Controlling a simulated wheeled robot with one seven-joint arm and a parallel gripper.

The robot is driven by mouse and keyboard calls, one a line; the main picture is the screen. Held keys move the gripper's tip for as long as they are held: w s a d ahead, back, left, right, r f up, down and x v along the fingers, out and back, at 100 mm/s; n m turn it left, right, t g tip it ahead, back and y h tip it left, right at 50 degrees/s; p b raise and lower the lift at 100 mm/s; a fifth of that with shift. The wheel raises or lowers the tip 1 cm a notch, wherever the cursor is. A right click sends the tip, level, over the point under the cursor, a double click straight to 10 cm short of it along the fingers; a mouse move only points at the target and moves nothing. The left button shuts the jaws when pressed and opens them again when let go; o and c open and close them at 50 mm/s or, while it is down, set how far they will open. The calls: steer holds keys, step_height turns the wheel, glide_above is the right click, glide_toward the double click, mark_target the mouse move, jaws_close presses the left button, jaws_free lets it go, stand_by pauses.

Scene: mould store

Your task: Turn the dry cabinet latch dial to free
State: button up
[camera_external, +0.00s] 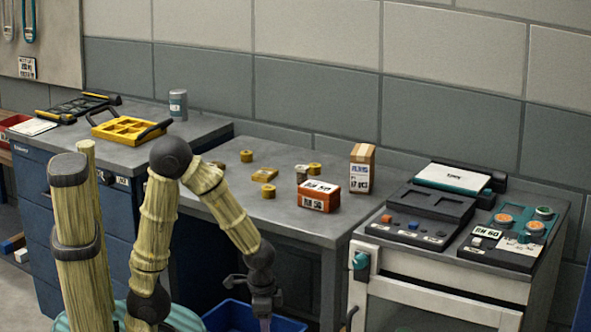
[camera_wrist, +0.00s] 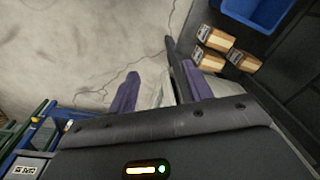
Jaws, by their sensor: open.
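The dry cabinet (camera_external: 440,300) is the pale-fronted unit at the right in the external view. Its teal latch dial (camera_external: 361,261) sits at the upper left corner of the front. I cannot read the dial's setting at this size. My gripper (camera_external: 265,314) hangs low in front of the grey table, to the left of the dial and apart from it. In the wrist view my gripper (camera_wrist: 160,88) has its two purple-grey fingers apart, with nothing held between them. The dial does not show in the wrist view.
A blue bin (camera_external: 222,313) is low, near my gripper. The grey table (camera_external: 225,190) holds a orange-and-white box (camera_external: 319,196), a tan carton (camera_external: 361,168) and small yellow parts. Cartons (camera_wrist: 214,38) lie beside a blue bin (camera_wrist: 262,12) in the wrist view. A dark handle (camera_external: 351,317) is below the dial.

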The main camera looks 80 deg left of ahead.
mark_target(358, 263)
steer(key=w+d+r+m+t+y+p, duration=0.3)
steer(key=d+r+m+t+y+p, duration=0.3)
steer(key=d+r+m+p, duration=0.4)
steer(key=w+d+r+m+t+y+p, duration=0.4)
steer(key=d+r+m+p, duration=0.6)
steer(key=p, duration=0.9)
steer(key=d+m+t+y, duration=0.2)
steer(key=m, duration=0.2)
steer(key=shift+d, duration=0.2)
steer(key=p+x, duration=0.2)
steer(key=x, duration=1.5)
steer(key=shift+w+a+r, duration=0.1)
steer(key=shift+a, duration=0.15)
